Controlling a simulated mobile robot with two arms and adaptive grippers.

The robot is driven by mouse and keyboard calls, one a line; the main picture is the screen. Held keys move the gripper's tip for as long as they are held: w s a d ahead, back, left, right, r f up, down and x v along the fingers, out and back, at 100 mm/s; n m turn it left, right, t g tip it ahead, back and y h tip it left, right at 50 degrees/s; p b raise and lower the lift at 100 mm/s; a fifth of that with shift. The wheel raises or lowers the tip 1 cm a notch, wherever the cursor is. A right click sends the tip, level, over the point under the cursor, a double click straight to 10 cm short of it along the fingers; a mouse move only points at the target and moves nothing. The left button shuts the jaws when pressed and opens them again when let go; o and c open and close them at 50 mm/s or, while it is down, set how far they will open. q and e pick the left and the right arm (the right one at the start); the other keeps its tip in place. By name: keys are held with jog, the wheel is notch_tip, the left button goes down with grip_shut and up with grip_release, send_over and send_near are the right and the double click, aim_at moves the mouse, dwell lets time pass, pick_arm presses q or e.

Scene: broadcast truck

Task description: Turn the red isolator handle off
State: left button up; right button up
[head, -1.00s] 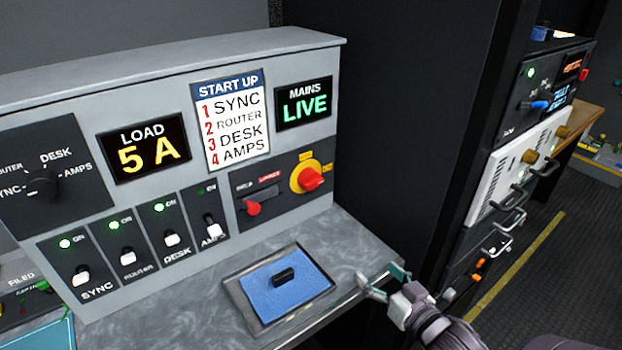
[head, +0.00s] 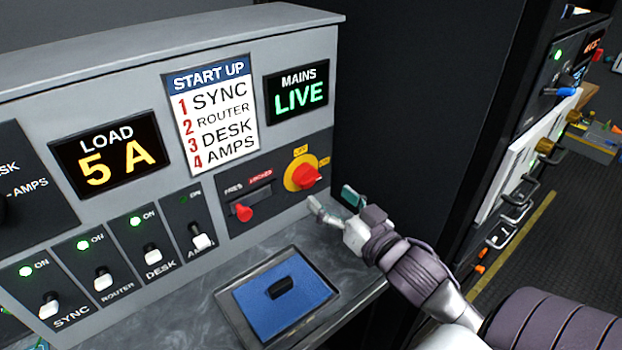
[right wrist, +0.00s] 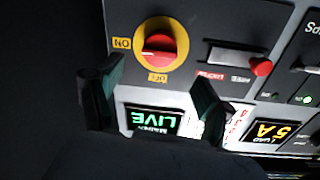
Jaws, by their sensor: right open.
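The red isolator handle (head: 307,176) sits on a round yellow plate on the grey console. In the head view its tip points right, toward the ON label, with OFF above. It also shows in the right wrist view (right wrist: 158,44), where the picture is upside down. My right gripper (head: 334,203) is open and empty, just below and right of the handle, apart from it. Its two dark fingers (right wrist: 155,98) stand either side in the wrist view. A smaller red lever (head: 243,212) sits left of the isolator, by the FREE and LOCKED labels. The MAINS display (head: 298,92) reads LIVE.
Several white switches run along the panel; the AMPS switch (head: 202,241) is nearest the red lever, its lamp dark. The LOAD display (head: 110,154) reads 5 A. A blue pad (head: 300,300) with a black block lies on the ledge. A dark rack wall (head: 410,120) stands close at right.

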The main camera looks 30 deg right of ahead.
aim_at(312, 181)
jog(key=w+p, duration=0.1)
jog(key=w, duration=0.6)
jog(key=shift+w, duration=0.15)
pick_arm(q)
jog(key=shift+w+d+r, duration=0.15)
jog(key=shift+w+r, duration=0.5)
jog(key=shift+w, duration=0.35)
jog(key=shift+s, duration=0.1)
pick_arm(e)
jog(key=shift+c, duration=0.8)
jog(key=c, duration=1)
pick_arm(q)
jog(key=shift+s, duration=0.2)
